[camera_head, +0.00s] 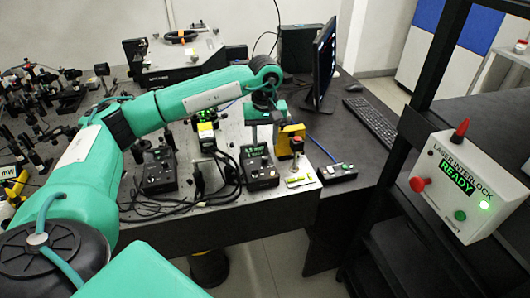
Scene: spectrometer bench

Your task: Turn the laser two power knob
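My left arm reaches in from the left. Its gripper (264,133) points down just behind a black controller box (262,174) with a lit green display. The fingers look apart, with nothing seen between them. A second black controller box (159,174) with a green display stands further left. Small knobs show on the box fronts, but the labels are too small to read, so I cannot tell which box is laser two. The fingertips are partly hidden, and I see no clear contact with a knob. My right gripper is not in view.
A yellow and black device (291,139) stands close right of the gripper. Black cables (208,192) lie between the boxes. A small button box (337,172), monitor (321,62) and keyboard (372,127) are to the right. The laser interlock box (461,190) reads READY. Optics crowd the far left.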

